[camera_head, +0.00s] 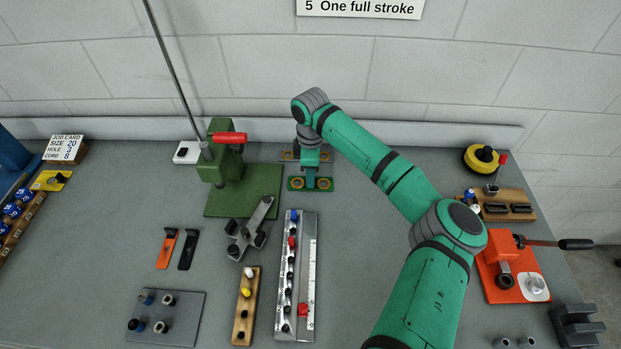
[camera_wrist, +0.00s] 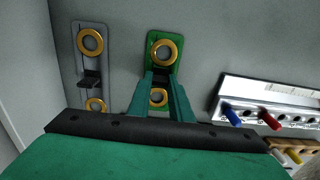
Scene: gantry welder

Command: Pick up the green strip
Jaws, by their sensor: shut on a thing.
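The green strip (camera_head: 296,187) has a gold ring near each end and lies at the back middle of the bench, below my gripper (camera_head: 311,176). In the wrist view the green strip (camera_wrist: 176,42) runs away from my gripper (camera_wrist: 162,84), one gold ring beyond the fingers and the other between them. My gripper is shut on the strip at its dark middle grip. The fingers hide part of the strip's edges. I cannot tell whether the strip touches the bench or is slightly raised.
A grey strip (camera_wrist: 90,61) with gold rings lies beside the green one, towards the wall. A green press (camera_head: 224,165) with a red handle stands to the left. A metal peg rail (camera_head: 310,255) lies in front.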

